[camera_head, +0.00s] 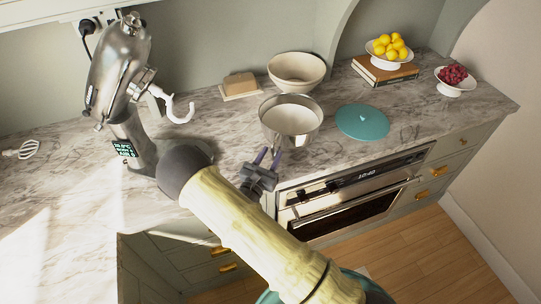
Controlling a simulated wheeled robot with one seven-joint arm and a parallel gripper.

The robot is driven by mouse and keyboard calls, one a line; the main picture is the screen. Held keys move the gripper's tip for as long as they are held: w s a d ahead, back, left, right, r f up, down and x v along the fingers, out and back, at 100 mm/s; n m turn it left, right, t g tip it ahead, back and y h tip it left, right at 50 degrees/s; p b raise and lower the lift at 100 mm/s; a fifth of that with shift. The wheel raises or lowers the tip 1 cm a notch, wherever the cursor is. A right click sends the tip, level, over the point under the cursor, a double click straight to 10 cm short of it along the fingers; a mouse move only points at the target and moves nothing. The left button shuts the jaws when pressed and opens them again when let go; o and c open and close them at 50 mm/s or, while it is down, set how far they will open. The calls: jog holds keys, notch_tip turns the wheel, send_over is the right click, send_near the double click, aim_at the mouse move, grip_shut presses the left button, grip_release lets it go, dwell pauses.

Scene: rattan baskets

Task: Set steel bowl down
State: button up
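The steel bowl (291,135) is upright near the front edge of the marble counter, above the oven, and appears to rest on it. Its inside looks pale and empty. My gripper (269,154) is just in front of the bowl, at its lower left side. Whether a fingertip touches the bowl's wall cannot be told from this view.
A cream bowl (297,71) and a butter block on a board (240,87) stand behind. A teal lid (362,122) lies to the right. A stand mixer (121,70) is at the left. Fruit bowls of lemons (388,47) and berries (454,76) are far right. Bare counter lies left of the bowl.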

jog(key=b+v, duration=0.4)
jog(key=v, duration=0.7)
jog(key=shift+s, duration=0.2)
jog(key=shift+a+f, duration=0.1)
jog(key=shift+a, duration=0.05)
jog(key=s+d+r+m+g+h, duration=0.1)
jog(key=s+d+m+g, duration=0.4)
jog(key=d+m+g, duration=0.35)
jog(key=s+d+r+m+g+h, duration=0.1)
jog(key=s+d+m+g, duration=0.4)
jog(key=d+m+g, duration=0.4)
notch_tip(320, 180, up, 8)
jog(key=s+m+t+y, duration=0.1)
jog(key=m+t+y, duration=0.1)
jog(key=m+y, duration=0.8)
jog(key=d+m, duration=0.1)
jog(key=m, duration=0.2)
jog(key=shift+s+f+t+y, duration=0.2)
jog(key=shift+f+t+y, duration=0.05)
jog(key=shift+t+y, duration=0.15)
